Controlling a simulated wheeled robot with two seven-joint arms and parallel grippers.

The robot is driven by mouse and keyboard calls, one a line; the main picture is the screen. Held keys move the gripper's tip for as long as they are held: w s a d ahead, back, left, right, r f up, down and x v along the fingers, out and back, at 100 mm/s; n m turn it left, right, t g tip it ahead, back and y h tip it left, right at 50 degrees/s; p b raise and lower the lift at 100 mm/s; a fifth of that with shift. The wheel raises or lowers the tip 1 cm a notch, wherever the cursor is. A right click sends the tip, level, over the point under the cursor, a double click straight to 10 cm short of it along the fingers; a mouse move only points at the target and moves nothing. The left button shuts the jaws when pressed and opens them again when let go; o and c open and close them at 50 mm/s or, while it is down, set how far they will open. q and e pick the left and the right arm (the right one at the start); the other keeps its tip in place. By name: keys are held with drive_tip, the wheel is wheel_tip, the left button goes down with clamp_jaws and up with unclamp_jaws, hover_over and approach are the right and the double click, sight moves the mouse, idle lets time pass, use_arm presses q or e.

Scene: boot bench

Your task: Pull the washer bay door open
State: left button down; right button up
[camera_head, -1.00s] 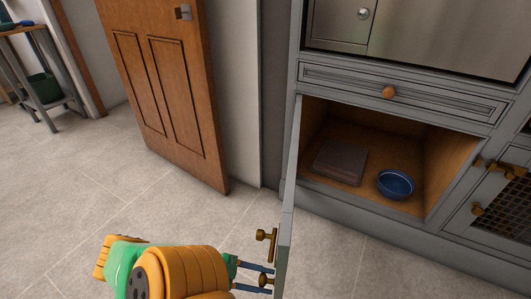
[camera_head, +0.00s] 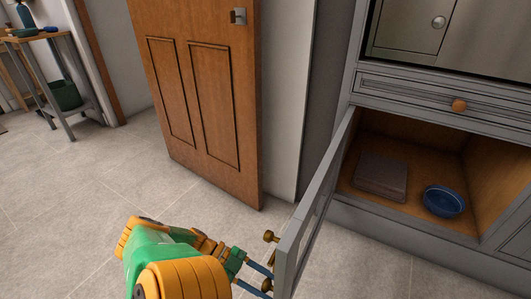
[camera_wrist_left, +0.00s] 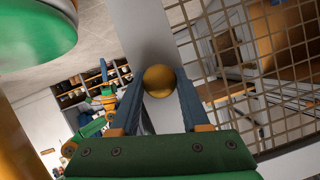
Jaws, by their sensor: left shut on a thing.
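The grey washer bay door (camera_head: 316,208) stands swung well out from the cabinet in the head view. A brass knob and latch (camera_head: 270,237) sit on its outer face near the free edge. My left gripper (camera_head: 266,282) is at the door's lower free edge. In the left wrist view its two blue fingers close around a round brass knob (camera_wrist_left: 159,81) on the grey frame. The door's wire mesh panel (camera_wrist_left: 270,65) shows beside it. The open bay (camera_head: 410,175) holds a flat brown item (camera_head: 381,177) and a blue bowl (camera_head: 444,201).
A brown wooden door (camera_head: 200,95) stands ajar behind my left arm. A drawer with a round wooden knob (camera_head: 459,105) is above the bay. A side table (camera_head: 50,70) stands at the far left. The tiled floor (camera_head: 75,185) at left is clear.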

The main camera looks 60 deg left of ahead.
use_arm(q)
drive_tip(key=shift+s+f, duration=0.1)
drive_tip(key=shift+c, duration=1.9)
unclamp_jaws()
drive_tip(key=v, duration=0.7)
